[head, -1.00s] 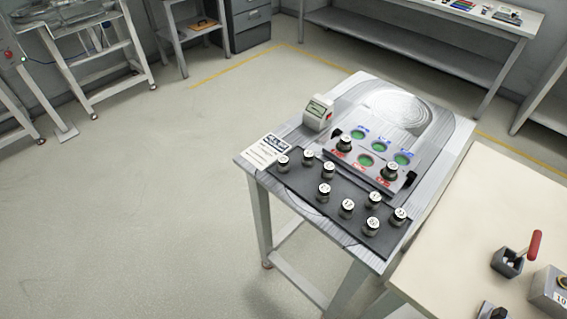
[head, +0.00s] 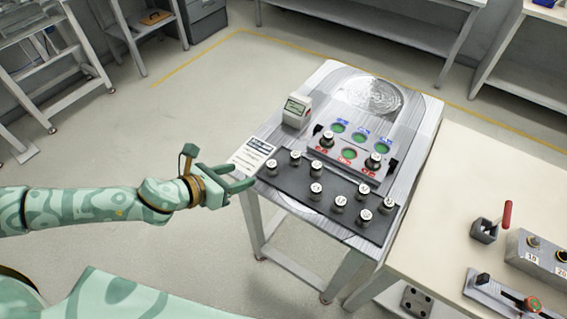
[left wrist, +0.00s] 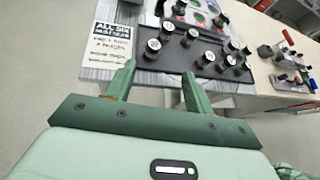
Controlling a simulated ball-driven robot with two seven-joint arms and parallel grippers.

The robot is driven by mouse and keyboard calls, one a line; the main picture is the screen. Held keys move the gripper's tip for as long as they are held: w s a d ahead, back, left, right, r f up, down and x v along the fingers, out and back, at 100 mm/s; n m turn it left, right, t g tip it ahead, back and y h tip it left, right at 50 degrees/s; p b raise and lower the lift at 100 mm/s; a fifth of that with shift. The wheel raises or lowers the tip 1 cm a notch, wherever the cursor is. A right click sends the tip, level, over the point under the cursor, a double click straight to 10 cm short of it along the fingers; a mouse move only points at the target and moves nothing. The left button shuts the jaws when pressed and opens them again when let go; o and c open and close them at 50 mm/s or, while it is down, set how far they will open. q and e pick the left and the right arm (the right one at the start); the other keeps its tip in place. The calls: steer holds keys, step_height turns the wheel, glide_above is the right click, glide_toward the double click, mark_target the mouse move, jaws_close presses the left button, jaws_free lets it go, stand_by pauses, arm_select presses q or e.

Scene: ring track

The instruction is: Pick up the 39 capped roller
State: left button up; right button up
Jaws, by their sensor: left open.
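Several dark rollers with white, marked caps stand on a black mat (head: 330,212) on the side table. One roller (head: 271,165) is at the mat's left corner, near the printed card, and others (head: 316,189) (head: 362,189) stand further right. The cap markings are too small to read, so I cannot tell which is 39. My left gripper (head: 243,178) is open and empty, just left of the table's edge. In the left wrist view its two green fingers (left wrist: 159,68) point at the table, with the nearest roller (left wrist: 153,47) beyond them. My right gripper is not in view.
A grey panel (head: 320,154) with green round recesses holds two more rollers, behind the mat. A small display box (head: 296,112) and a printed card (head: 251,156) lie left of it. A cream table (head: 480,190) with a red-handled device (head: 487,228) adjoins at right.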

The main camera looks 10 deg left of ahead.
arm_select(q)
steer(key=m+b, duration=0.1)
steer(key=b, duration=0.1)
glide_toward(271, 164)
steer(key=x, duration=0.6)
steer(key=shift+s+d+r, duration=0.1)
steer(key=shift+d+r, duration=0.1)
steer(key=shift+w+d+f, duration=0.25)
steer(key=shift+w+d, duration=0.05)
steer(key=shift+w, duration=0.2)
steer(key=x, duration=0.1)
steer(key=b+x, duration=0.1)
steer(key=x, duration=0.1)
steer(key=b+x, duration=0.1)
steer(key=x, duration=0.1)
steer(key=shift+w+a+f, duration=0.1)
steer(key=shift+a+f, duration=0.2)
steer(key=shift+f, duration=0.05)
steer(key=shift+r, duration=0.1)
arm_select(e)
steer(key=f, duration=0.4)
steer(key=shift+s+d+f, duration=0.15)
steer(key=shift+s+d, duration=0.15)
arm_select(q)
steer(key=c, duration=1.1)
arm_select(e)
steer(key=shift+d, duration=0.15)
